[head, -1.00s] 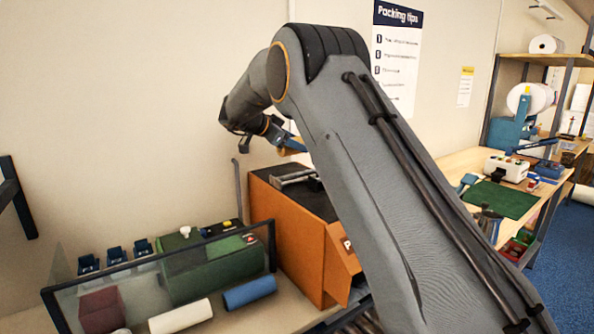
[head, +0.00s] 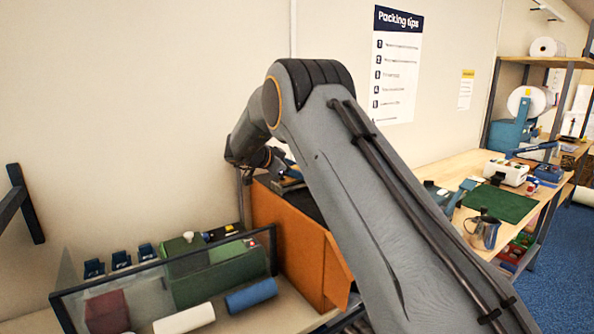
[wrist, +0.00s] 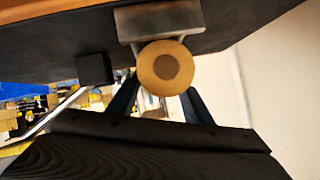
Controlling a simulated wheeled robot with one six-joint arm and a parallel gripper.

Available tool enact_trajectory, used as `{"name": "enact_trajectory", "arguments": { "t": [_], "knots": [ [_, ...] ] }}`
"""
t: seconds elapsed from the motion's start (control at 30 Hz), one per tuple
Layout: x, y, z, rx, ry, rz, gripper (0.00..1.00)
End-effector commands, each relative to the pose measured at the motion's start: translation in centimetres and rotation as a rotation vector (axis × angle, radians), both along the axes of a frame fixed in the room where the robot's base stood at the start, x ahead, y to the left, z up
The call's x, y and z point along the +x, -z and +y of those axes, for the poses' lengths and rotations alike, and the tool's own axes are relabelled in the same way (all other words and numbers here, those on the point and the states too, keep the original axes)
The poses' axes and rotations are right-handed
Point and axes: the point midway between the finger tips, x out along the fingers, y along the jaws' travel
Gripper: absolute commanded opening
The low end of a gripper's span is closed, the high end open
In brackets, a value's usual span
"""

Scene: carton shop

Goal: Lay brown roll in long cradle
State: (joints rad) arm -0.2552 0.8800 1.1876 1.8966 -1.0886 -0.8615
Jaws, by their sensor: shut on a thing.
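The brown roll (wrist: 166,68) shows end-on in the wrist view, a tan disc with a darker core. My gripper (wrist: 161,84) is shut on it, with a blue finger on each side. The roll lies right at a grey metal cradle (wrist: 158,22) on a black surface; I cannot tell whether it bears on it. In the head view my gripper (head: 283,172) is low over the black top of the orange cabinet (head: 290,235). My arm hides much of that top, and the roll is not clear there.
A clear-panelled dark frame (head: 165,262) stands left of the cabinet, with a white roll (head: 184,318) and a blue roll (head: 251,294) in front. A small black block (wrist: 95,68) sits beside the cradle. The wall is close behind. A bench with a metal jug (head: 485,232) stands right.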

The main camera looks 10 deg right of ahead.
Motion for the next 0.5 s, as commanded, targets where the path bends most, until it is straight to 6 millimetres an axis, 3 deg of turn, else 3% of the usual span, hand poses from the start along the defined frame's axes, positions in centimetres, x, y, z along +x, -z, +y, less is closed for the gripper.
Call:
{"name": "enact_trajectory", "arguments": {
  "t": [0.4, 0.43, 0.5],
  "knots": [
    [0.02, 0.81, 0.01, 0.000, 0.000, -0.002, 0.17],
    [0.01, 0.87, 0.01, 0.000, 0.000, -0.001, 0.48],
    [0.00, 0.87, 0.01, 0.000, 0.000, 0.000, 0.60]
  ]
}}
